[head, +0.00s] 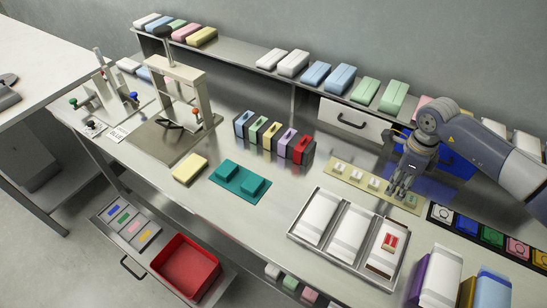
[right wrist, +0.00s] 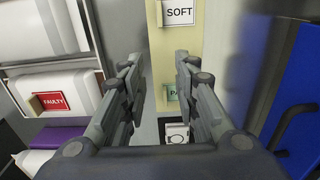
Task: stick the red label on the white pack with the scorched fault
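A silver tray (head: 292,235) holds three white packs: the left one (head: 317,216), the middle one (head: 352,232) and the right one (head: 380,262). A red label (head: 390,241) lies on the right pack. In the right wrist view this label (right wrist: 62,101) reads "FAULTY" and has a small tan piece at its left end. I cannot make out a scorch mark on any pack. My right gripper (head: 401,193) is beyond the tray, over the right end of a pale yellow strip; its fingers (right wrist: 160,80) are apart with nothing between them. My left gripper is out of view.
The pale yellow strip (head: 345,172) carries several small cards, one marked "SOFT" (right wrist: 180,12). A blue bin (head: 462,165) stands behind my right gripper. Coloured stamp-like blocks (head: 272,136) and a teal mat (head: 226,188) lie left. Packs (head: 440,272) crowd the front right.

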